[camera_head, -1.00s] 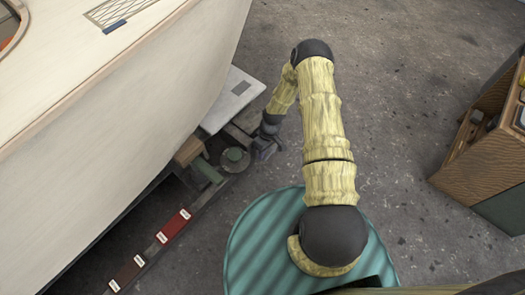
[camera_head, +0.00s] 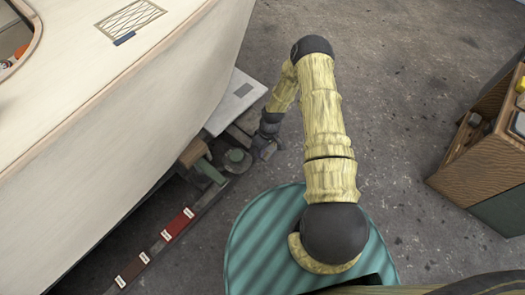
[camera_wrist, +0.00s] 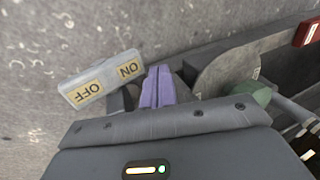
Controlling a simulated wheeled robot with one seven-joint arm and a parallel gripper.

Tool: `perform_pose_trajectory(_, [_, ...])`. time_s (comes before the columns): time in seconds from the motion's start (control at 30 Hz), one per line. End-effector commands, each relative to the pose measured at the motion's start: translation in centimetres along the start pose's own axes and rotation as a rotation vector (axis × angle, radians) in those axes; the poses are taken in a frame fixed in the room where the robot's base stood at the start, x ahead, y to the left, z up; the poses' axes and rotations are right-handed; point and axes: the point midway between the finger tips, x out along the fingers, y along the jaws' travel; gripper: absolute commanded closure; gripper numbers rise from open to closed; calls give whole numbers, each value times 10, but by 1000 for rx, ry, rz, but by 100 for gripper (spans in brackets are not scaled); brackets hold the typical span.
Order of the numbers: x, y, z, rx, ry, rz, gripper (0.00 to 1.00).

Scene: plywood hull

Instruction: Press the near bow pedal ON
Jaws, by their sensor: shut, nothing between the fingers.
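A light grey rocker pedal (camera_wrist: 101,76) with yellow ON and OFF labels shows in the wrist view. Its ON end (camera_wrist: 128,69) is the end closer to my fingers, and its OFF end (camera_wrist: 87,92) is at the left. I cannot tell which end is lower. My gripper (camera_wrist: 158,75) has its purple fingers together and empty, just right of the ON end, with no contact visible. In the head view my gripper (camera_head: 267,151) hangs low beside the hull's bow, and I cannot make out the pedal there.
The cream hull (camera_head: 110,110) fills the left. A red labelled pedal (camera_head: 178,224) and a brown one (camera_head: 131,269) sit along the low beam. A round disc (camera_head: 237,161) and a pale plate (camera_head: 236,102) are near my gripper. A wooden cabinet (camera_head: 472,150) stands right; floor between is open.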

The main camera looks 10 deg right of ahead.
Motion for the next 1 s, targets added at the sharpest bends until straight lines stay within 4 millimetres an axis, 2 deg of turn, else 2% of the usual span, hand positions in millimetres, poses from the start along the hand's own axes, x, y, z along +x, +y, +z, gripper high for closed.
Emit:
perform_pose_trajectory(0.03, [-13, -7, -1, -2, 0, 0, 100])
perform_pose_trajectory(0.1, [-25, -16, 0, -2, 0, 0, 100])
perform_pose_trajectory(0.43, [-74, -52, -1, -2, 1, 1, 100])
perform_pose_trajectory(0.6, [-83, -60, 0, 0, 0, 0, 100])
perform_pose_trajectory(1.0, [-82, -60, 0, 0, 0, 0, 100])
